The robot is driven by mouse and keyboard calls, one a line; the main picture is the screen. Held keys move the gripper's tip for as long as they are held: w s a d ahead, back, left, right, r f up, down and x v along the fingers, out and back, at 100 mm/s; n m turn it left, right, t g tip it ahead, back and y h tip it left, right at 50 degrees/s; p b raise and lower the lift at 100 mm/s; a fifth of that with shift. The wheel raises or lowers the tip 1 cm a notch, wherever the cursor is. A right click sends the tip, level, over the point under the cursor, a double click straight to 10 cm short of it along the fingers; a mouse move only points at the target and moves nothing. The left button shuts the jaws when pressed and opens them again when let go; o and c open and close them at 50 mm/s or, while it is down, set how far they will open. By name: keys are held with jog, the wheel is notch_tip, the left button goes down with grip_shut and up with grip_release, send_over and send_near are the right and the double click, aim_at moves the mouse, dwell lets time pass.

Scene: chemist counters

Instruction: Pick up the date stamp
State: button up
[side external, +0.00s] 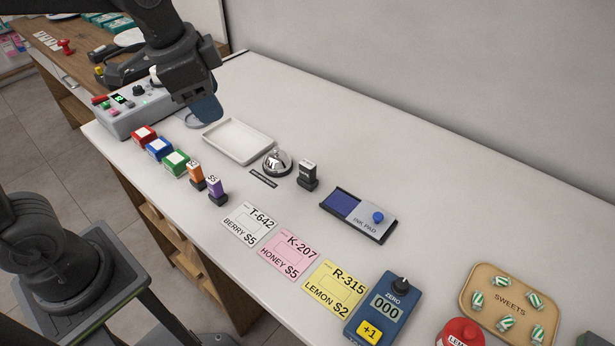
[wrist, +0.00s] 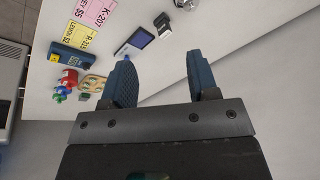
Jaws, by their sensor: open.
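A small black stamp (side external: 307,175) with a pale marking on its top stands upright on the white counter, just right of the silver bell. It looks like the date stamp, but I cannot read its marking. It also shows in the wrist view (wrist: 162,21), near the top and beyond my fingertips. My gripper (side external: 204,108) is above the counter at the upper left, apart from the stamp and beyond the white tray. In the wrist view its two blue fingers (wrist: 165,78) are spread apart with nothing between them.
The bell (side external: 277,161) and tray (side external: 238,141) lie between my gripper and the black stamp. An orange stamp (side external: 196,176) and purple stamp (side external: 216,190) stand near the front edge. The ink pad (side external: 358,214) is to the right. Clear counter lies behind the black stamp.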

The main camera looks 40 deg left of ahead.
jog(key=w+d+f+m+g, duration=0.25)
jog(key=w+m, duration=0.35)
jog(key=w, duration=0.3)
jog(key=m+g, duration=0.1)
jog(key=m, duration=0.4)
send_over(308, 162)
notch_tip(308, 162, down, 8)
notch_tip(308, 162, down, 8)
jog(key=shift+a, duration=0.1)
jog(key=shift+s+f, duration=0.1)
jog(key=shift+f, duration=2.65)
jog(key=c, duration=1)
jog(key=shift+o, duration=0.2)
jog(key=shift+r, duration=0.1)
